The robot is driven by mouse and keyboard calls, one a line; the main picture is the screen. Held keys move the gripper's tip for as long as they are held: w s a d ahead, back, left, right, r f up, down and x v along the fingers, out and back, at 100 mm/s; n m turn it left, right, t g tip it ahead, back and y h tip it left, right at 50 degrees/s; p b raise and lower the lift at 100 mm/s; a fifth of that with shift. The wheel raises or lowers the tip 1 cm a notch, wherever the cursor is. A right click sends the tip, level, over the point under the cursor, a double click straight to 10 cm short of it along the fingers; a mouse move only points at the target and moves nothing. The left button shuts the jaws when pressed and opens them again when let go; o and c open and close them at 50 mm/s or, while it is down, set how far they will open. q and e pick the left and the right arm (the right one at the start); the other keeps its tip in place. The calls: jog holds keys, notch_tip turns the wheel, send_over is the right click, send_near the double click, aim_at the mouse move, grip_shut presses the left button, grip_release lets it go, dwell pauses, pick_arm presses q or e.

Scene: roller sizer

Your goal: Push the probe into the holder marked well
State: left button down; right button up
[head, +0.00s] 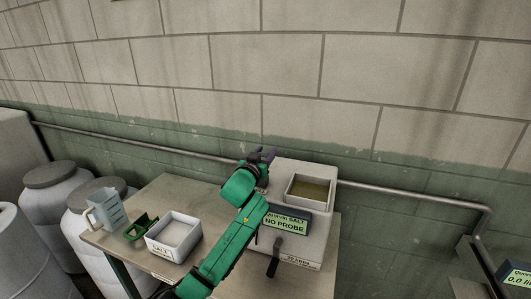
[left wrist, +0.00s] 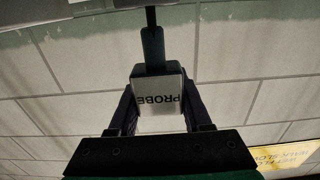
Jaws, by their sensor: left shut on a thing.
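My left gripper (head: 264,157) is over the back left of a pale machine (head: 293,240), beside its square basin (head: 310,188). In the left wrist view the gripper (left wrist: 158,115) is shut on the probe (left wrist: 158,92), a pale block lettered PROBE upside down, with a dark stem and thin black rod or cable running to the top edge. In the head view the probe is not clearly made out behind my arm. The machine's display (head: 286,221) reads SALT, NO PROBE. I cannot make out a holder marked well. My right gripper is not in view.
A white salt tray (head: 174,236), a green scoop (head: 139,227) and a grey jug (head: 107,209) stand on the table (head: 158,190) at left. Grey drums (head: 50,195) stand beyond. A pipe (head: 390,189) runs along the wall. Another display (head: 515,277) is at lower right.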

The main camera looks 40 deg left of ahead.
pick_arm(q)
jog(key=shift+f+b, duration=1.5)
jog(key=shift+f, duration=0.5)
jog(key=shift+c, duration=1.3)
grip_release()
jog(key=shift+s+d+f, duration=0.1)
jog(key=shift+s+d, duration=0.1)
jog(key=shift+s, duration=0.35)
jog(key=b+v, duration=0.3)
jog(key=v, duration=1)
jog(key=shift+s, duration=0.25)
